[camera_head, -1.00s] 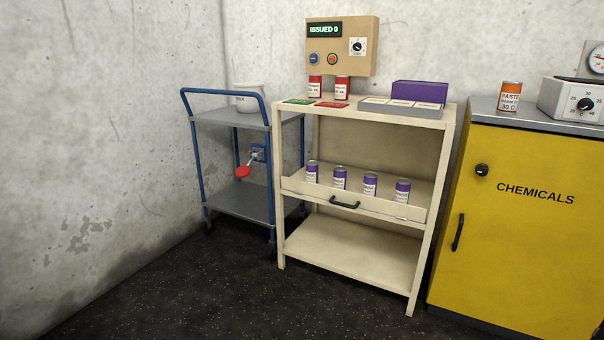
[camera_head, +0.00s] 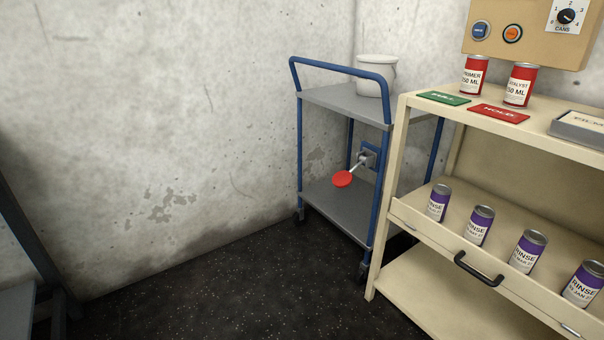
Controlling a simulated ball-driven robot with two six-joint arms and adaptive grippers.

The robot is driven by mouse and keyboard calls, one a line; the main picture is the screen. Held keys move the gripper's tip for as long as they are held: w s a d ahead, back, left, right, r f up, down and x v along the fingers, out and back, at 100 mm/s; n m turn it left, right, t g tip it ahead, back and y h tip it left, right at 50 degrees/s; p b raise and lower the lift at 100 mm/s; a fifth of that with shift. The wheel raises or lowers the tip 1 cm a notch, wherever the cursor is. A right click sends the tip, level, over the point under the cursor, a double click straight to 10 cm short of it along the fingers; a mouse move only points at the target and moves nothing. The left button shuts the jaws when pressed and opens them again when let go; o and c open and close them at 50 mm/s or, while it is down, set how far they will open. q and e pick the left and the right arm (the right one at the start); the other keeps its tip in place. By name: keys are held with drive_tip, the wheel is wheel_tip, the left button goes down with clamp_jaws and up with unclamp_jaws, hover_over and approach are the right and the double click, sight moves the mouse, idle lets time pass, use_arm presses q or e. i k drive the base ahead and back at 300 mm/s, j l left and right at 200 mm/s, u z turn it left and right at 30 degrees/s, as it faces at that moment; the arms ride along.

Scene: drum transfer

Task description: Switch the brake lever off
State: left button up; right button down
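The brake lever (camera_head: 343,178) has a round red knob on a short pale rod. Neither of my grippers shows in the head view.
A white bucket (camera_head: 377,75) stands on the trolley's top shelf. A cream shelf unit (camera_head: 400,285) with several purple cans stands close on the trolley's right. Dark floor (camera_head: 250,290) in front is clear. A dark frame (camera_head: 35,250) stands at far left.

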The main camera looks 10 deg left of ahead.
sight(342, 179)
drive_tip(key=i+l+u, duration=0.75)
drive_tip(key=l, duration=0.1)
